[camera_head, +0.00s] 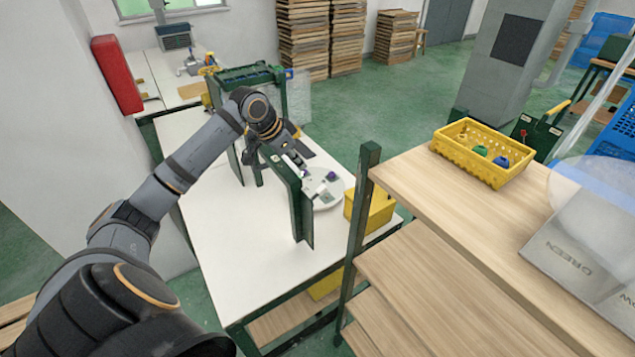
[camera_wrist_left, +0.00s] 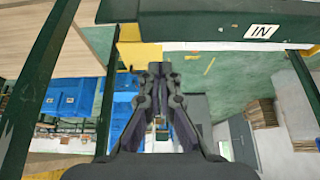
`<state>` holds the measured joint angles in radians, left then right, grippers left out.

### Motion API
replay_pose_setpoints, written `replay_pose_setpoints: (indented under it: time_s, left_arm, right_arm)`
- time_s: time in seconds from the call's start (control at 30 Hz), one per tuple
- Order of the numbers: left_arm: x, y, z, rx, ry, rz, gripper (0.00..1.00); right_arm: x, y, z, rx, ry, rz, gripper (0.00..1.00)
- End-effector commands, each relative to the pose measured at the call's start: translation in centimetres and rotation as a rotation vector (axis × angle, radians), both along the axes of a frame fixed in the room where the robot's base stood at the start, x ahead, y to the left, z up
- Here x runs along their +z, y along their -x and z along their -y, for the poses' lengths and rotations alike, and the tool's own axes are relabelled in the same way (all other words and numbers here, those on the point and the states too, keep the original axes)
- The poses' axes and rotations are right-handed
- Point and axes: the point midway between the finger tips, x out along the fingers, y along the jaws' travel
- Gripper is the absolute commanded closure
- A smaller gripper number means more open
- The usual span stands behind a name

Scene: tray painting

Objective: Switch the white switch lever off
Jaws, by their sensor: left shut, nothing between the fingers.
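My left gripper (camera_head: 297,160) is shut and empty, beside the top of a dark green frame (camera_head: 290,190) on the white table. It also shows shut in the left wrist view (camera_wrist_left: 159,70), with its fingertips near a green beam (camera_wrist_left: 200,22) bearing an "IN" label (camera_wrist_left: 262,31). I cannot make out the white switch lever clearly in either view. A small white piece shows by the gripper in the head view, but I cannot tell whether it is the lever. My right gripper is not in view.
A round pale plate (camera_head: 330,198) with small green and purple things lies right of the frame. A yellow box (camera_head: 372,212) stands at the table's right edge. A yellow crate (camera_head: 470,165) sits on the wooden shelf (camera_head: 440,200). The near white table (camera_head: 245,265) is clear.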

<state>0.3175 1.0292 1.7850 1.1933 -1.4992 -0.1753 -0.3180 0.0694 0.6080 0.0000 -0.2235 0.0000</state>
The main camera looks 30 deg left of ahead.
Motion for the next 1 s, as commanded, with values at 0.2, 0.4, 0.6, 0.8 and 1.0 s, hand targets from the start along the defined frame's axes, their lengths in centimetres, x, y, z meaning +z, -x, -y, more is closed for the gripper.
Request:
replay_pose_setpoints:
  time_s: [0.2, 0.4, 0.6, 0.8, 1.0]
  left_arm:
    - [-3.9, -2.1, 1.1, 0.001, 0.009, -0.003, 1.00]
    - [-7.6, -3.9, 1.9, 0.001, 0.006, -0.004, 1.00]
    - [-9.9, -5.1, 2.2, 0.000, 0.003, -0.002, 1.00]
    - [-10.7, -5.4, 2.3, 0.000, -0.001, -0.002, 1.00]
    - [-10.7, -5.4, 2.3, 0.000, 0.000, -0.001, 1.00]
  right_arm:
    - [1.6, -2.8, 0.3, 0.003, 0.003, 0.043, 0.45]
    - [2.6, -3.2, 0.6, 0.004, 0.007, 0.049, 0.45]
    - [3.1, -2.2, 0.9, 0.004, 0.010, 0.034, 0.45]
    - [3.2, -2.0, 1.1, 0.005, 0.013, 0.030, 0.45]
    - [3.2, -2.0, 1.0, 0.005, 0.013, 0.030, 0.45]
